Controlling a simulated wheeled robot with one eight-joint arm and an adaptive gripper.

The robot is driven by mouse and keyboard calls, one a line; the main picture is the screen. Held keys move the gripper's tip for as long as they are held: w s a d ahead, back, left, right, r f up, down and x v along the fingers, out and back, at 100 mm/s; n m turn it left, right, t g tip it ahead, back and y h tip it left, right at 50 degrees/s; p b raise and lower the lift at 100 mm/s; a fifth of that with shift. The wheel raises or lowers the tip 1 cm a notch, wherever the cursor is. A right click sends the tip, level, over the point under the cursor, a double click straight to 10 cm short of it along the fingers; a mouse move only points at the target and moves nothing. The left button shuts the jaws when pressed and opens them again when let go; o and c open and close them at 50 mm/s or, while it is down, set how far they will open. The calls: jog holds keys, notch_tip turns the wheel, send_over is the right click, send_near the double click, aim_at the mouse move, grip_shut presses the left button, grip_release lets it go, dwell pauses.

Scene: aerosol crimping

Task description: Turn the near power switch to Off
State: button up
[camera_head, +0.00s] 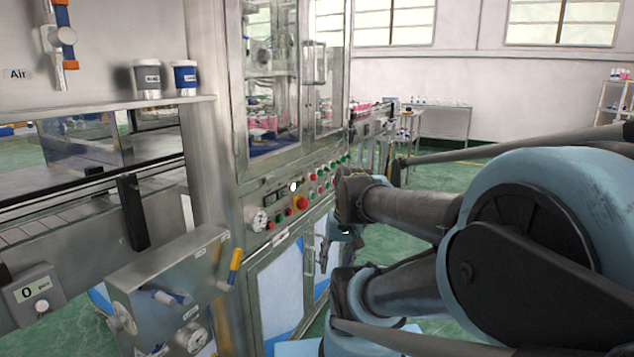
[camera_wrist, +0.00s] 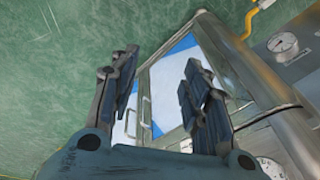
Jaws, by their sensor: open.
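The machine's sloped control panel (camera_head: 300,200) carries a white round dial with dark markings (camera_head: 256,219) at its near left end. This dial may be the near power switch, but its label and setting are too small to read. My gripper (camera_head: 322,258) hangs in front of the panel and to the right of the dial, by the cabinet doors, apart from both. In the wrist view its two dark fingers (camera_wrist: 160,62) are spread wide with nothing between them.
A red knob (camera_head: 301,202) and several coloured buttons sit along the panel. Cabinet doors (camera_head: 281,290) are below the panel. Green floor lies open to the right.

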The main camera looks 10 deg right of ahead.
jog(key=w+a+r+m+y, duration=0.3)
jog(key=w+r+m+y, duration=0.15)
jog(key=w, duration=0.55)
jog(key=m+t+y, duration=0.8)
jog(key=t+y, duration=0.1)
send_near(314, 177)
jog(key=x, duration=0.8)
jog(key=shift+w+a, duration=0.15)
jog(key=shift+w, duration=0.15)
jog(key=shift+f, duration=0.1)
